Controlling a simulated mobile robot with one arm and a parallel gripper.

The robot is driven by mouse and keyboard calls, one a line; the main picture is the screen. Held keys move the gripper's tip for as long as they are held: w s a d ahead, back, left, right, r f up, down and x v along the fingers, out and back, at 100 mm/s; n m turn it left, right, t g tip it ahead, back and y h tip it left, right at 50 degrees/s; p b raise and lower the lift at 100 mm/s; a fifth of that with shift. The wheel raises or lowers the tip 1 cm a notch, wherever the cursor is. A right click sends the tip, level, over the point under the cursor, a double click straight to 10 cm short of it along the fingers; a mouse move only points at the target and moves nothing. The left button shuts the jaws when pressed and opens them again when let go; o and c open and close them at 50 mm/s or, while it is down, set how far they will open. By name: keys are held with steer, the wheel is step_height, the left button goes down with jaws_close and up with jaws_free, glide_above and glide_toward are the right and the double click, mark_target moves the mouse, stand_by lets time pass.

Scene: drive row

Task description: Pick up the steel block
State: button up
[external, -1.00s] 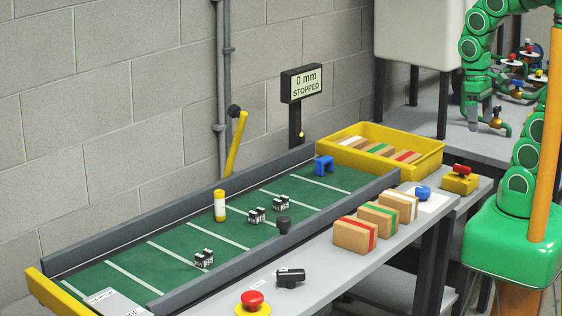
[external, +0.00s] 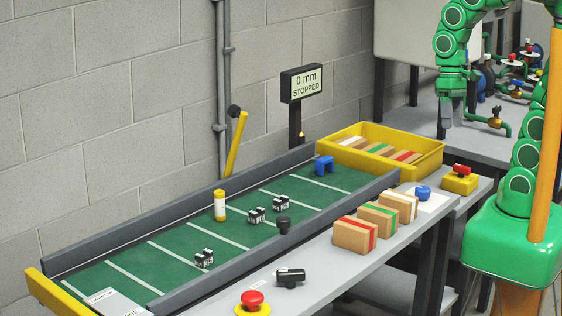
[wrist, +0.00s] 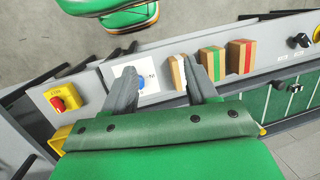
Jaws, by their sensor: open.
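No block is plainly marked as steel. I cannot tell which, if any, is the steel block. My gripper (external: 447,118) is raised at the upper right, well apart from the belt and blocks. In the wrist view its two grey fingers (wrist: 158,65) are spread, with nothing held between them.
A yellow tray (external: 438,160) with cartons stands at the belt's far end. The display (external: 302,82) reads 0 mm, STOPPED. Grey rails edge the belt.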

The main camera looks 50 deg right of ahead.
steer(key=w+a+f+m+g+y, duration=0.1)
steer(key=w+a+m+y, duration=0.15)
steer(key=w+a, duration=0.65)
steer(key=w+a+f+m+y, duration=0.1)
steer(key=w+a+m+y, duration=0.3)
steer(key=a, duration=1)
steer(key=w+a+f+g+y, duration=0.1)
steer(key=w+a+y, duration=0.1)
steer(key=w+a, duration=0.75)
steer(key=w+a+f+m+y, duration=0.1)
steer(key=w+a+f+m, duration=0.15)
steer(key=a, duration=0.35)
steer(key=w+a+f+m+y, duration=0.1)
steer(key=w+a+f+m, duration=0.1)
steer(key=a+f, duration=0.25)
steer(key=m+t, duration=0.3)
steer(key=m, duration=0.2)
glide_toward(207, 251)
steer(key=shift+a+f+y, duration=0.1)
steer(key=shift+a+y, duration=0.35)
steer(key=shift+a, duration=0.25)
steer(key=shift+w+a+f+m, duration=0.2)
steer(key=shift+a+f+m, duration=0.1)
steer(key=shift+f+m, duration=0.15)
steer(key=shift+a+f, duration=0.1)
steer(key=shift+a, duration=0.1)
steer(key=shift+s+x, duration=0.2)
steer(key=shift+x, duration=1.6)
steer(key=shift+s+x, duration=0.15)
steer(key=shift+x, duration=1.65)
